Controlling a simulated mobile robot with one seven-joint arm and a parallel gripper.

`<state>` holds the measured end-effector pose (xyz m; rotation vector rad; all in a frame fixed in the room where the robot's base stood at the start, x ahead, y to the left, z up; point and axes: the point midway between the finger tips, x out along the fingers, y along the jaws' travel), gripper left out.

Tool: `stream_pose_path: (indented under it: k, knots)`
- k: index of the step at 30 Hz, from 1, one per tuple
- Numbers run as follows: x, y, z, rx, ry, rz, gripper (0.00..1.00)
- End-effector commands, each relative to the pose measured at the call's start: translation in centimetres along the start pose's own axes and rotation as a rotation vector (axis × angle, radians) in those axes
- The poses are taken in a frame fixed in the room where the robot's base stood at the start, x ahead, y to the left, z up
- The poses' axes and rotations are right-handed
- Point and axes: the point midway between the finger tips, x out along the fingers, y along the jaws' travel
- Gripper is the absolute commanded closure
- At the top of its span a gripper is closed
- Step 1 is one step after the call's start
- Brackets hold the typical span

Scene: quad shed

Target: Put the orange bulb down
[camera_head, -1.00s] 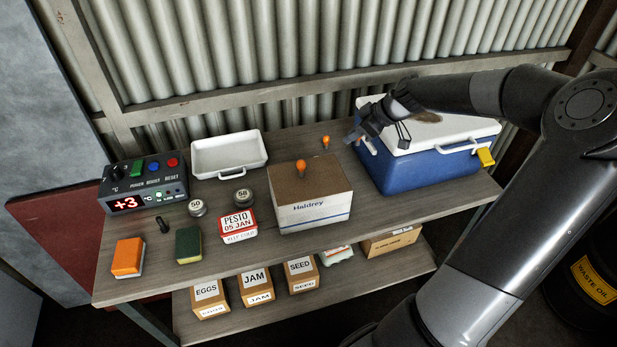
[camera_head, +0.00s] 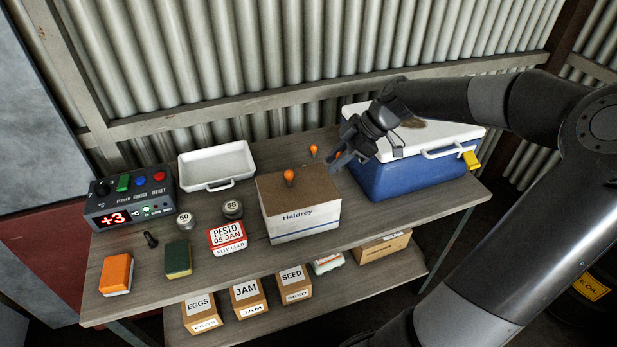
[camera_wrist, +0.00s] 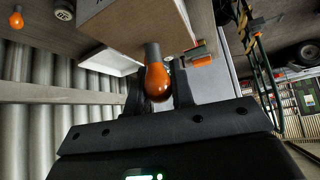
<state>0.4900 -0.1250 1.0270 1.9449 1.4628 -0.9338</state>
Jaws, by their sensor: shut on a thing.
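My gripper (camera_head: 336,161) is shut on an orange bulb (camera_wrist: 157,82). In the wrist view the bulb sits between the two fingers, its grey base pointing away from the palm. In the head view only a bit of orange shows at the fingertips, just right of the Haldrey box (camera_head: 300,222) and in front of the blue cooler (camera_head: 400,178). A second orange bulb (camera_head: 289,176) stands on the box's brown top. A third orange bulb (camera_head: 313,150) is behind the box. I cannot tell how high the held bulb is above the table.
The wooden table (camera_head: 210,275) also holds a white tray (camera_head: 217,163), a control box (camera_head: 130,203), two round weights, a pesto tub (camera_head: 228,237), a sponge (camera_head: 178,258) and an orange block (camera_head: 116,274). Several cartons stand on the lower shelf. Bare wood shows along the front right.

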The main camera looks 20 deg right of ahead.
Motion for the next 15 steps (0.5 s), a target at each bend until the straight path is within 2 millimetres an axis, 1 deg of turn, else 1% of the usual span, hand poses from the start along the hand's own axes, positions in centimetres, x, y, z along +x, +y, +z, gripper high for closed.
stream_pose_path:
  k: [1, 3, 9, 12, 15]
  knots:
    - [1.0, 0.3, -0.4, -0.003, 0.001, -0.004, 0.91]
    - [2.3, 0.8, -0.8, -0.004, 0.001, -0.005, 0.91]
    - [5.3, 2.0, -1.8, -0.001, 0.002, -0.002, 0.91]
    - [6.3, 2.4, -2.1, 0.001, 0.001, -0.001, 0.91]
    - [6.8, 2.5, -2.2, 0.001, 0.001, 0.000, 0.91]
